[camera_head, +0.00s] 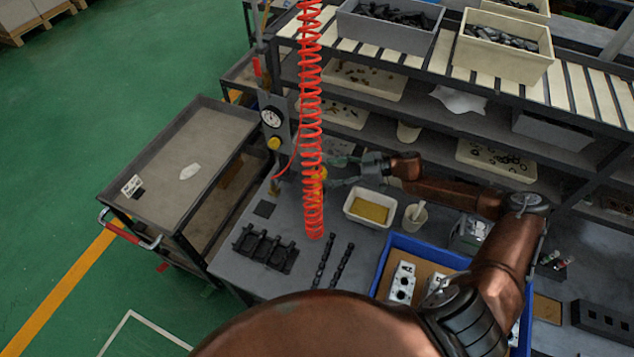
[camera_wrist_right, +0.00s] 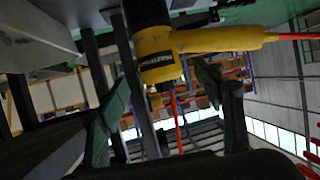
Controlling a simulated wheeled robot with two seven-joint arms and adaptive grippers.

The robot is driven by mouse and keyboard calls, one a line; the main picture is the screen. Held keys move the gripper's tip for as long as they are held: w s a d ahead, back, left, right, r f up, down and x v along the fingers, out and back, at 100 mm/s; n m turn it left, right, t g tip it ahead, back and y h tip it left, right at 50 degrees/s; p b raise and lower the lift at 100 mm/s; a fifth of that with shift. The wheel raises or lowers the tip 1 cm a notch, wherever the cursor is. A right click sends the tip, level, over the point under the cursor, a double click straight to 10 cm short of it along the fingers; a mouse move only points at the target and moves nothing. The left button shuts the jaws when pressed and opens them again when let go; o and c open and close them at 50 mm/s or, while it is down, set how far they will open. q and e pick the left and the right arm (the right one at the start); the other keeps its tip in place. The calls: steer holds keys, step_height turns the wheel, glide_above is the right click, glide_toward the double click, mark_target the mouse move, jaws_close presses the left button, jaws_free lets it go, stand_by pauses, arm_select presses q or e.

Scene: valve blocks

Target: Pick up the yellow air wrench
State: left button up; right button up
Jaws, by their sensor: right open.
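The yellow air wrench (camera_wrist_right: 157,50) shows in the right wrist view, with its black upper end, yellow body and a yellow handle reaching right to a red hose. In the head view only a bit of its yellow (camera_head: 319,174) shows beside the red coiled hose (camera_head: 312,120), which hides much of it. My right gripper (camera_head: 332,172) is open, its fingers pointing left toward the wrench. In the right wrist view its two green-grey fingers (camera_wrist_right: 165,88) stand apart on either side of the wrench's lower body, with gaps visible. My left gripper is not in view.
The workbench (camera_head: 225,262) below holds a white tray (camera_head: 351,216) of yellow material, a cup (camera_head: 415,215), black parts (camera_head: 264,248) and a blue crate (camera_head: 386,262) with valve blocks. A gauge post (camera_head: 272,122) stands left. Shelves with bins (camera_head: 503,45) rise behind.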

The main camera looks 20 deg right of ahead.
mark_target(323, 170)
steer(key=x, duration=0.3)
steer(key=shift+w+a, duration=0.2)
steer(key=shift+a, duration=0.15)
steer(key=shift+w+a+f, duration=0.2)
steer(key=shift+w+a, duration=0.1)
steer(key=shift+a, duration=0.05)
steer(key=c, duration=1.7)
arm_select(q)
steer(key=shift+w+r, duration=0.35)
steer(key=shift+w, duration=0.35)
arm_select(e)
steer(key=shift+o, duration=0.2)
steer(key=shift+w+r, duration=0.1)
steer(key=shift+r, duration=0.2)
